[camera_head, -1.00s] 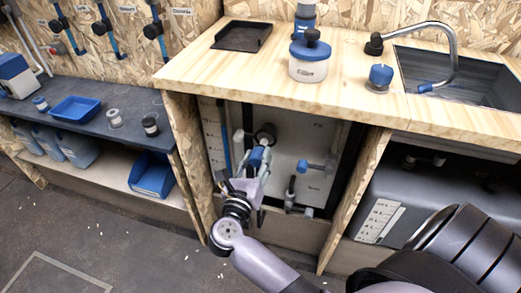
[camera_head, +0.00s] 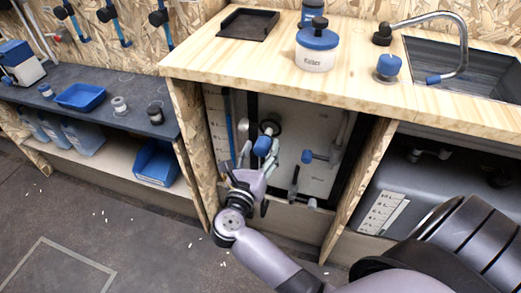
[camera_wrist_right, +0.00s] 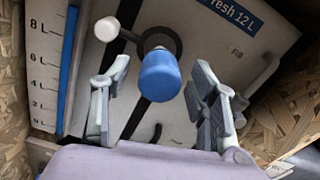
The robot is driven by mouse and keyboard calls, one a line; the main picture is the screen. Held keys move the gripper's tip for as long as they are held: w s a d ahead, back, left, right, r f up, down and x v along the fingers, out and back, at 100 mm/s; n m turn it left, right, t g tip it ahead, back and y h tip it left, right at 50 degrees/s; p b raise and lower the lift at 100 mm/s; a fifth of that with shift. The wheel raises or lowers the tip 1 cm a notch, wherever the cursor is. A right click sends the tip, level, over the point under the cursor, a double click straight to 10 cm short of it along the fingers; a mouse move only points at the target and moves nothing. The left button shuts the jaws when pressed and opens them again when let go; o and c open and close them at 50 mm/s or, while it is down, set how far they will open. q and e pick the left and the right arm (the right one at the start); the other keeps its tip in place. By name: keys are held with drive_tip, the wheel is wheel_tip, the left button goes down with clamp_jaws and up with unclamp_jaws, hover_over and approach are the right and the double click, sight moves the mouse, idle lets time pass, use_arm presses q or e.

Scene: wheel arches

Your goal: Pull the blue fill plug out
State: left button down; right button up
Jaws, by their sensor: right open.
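The blue fill plug (camera_head: 262,146) sits at the upper part of a pale tank (camera_head: 310,118) inside the open cabinet under the counter. In the right wrist view the blue plug (camera_wrist_right: 160,76) shows in front of a dark ring, between the fingers and a little beyond their tips. My right gripper (camera_wrist_right: 160,98) is open with a finger on each side of the plug, apart from it. In the head view the right gripper (camera_head: 258,168) is just below the plug. My left gripper is not in view.
Wooden cabinet walls (camera_head: 192,140) stand close on both sides. The wooden counter (camera_head: 250,60) overhangs above, bearing a white jar (camera_head: 316,55). A level scale (camera_wrist_right: 40,70) and a white knob (camera_wrist_right: 107,29) are near the plug.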

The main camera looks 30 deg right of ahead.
drive_tip(key=v, duration=1.2)
drive_tip(key=shift+d, duration=0.1)
